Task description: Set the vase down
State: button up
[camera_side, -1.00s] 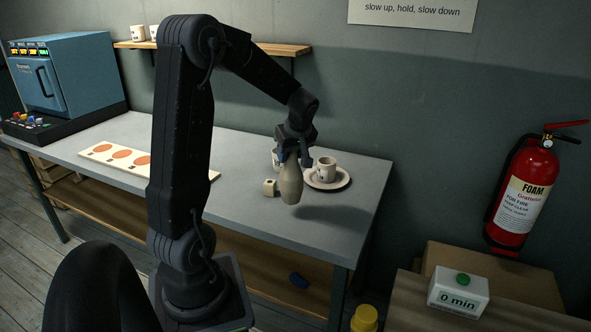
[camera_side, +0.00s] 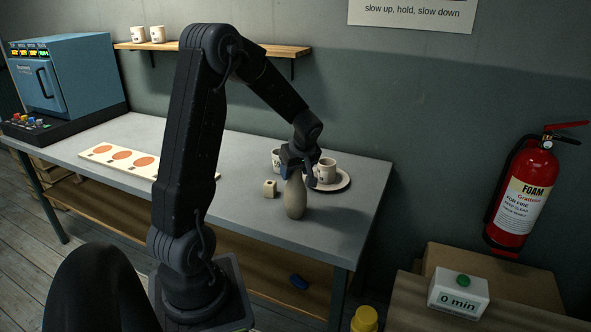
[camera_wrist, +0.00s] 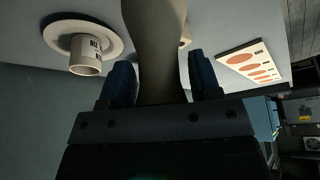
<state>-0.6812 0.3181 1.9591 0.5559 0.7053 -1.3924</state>
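The vase (camera_side: 296,200) is a tall grey-beige piece, upright at the right part of the workbench, below my gripper (camera_side: 297,172). Its base is at or very close to the bench top; I cannot tell whether it touches. My gripper is shut on the vase's upper part. The top of the vase is hidden by the gripper.
A mug (camera_side: 326,170) stands on a saucer (camera_side: 345,182) just behind the vase. Another mug (camera_side: 276,155) is partly hidden by my gripper. A small cube (camera_side: 269,188) lies to the left. A board with orange discs (camera_side: 108,157) lies farther left. The bench's front right is clear.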

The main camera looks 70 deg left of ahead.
jog(key=shift+o, duration=1.4)
jog(key=shift+r, duration=0.1)
jog(key=s+v, duration=0.1)
jog(key=v, duration=1.1)
jog(key=s+d+r+m+t+h, duration=0.1)
jog(key=s+d+m+t+h, duration=0.1)
jog(key=s+d+m, duration=0.3)
jog(key=s+d+r+m+t+h, duration=0.2)
jog(key=s+d+m+t, duration=0.2)
jog(key=d+m, duration=1)
jog(key=s+d, duration=0.1)
jog(key=d, duration=0.7)
jog(key=shift+h, duration=0.4)
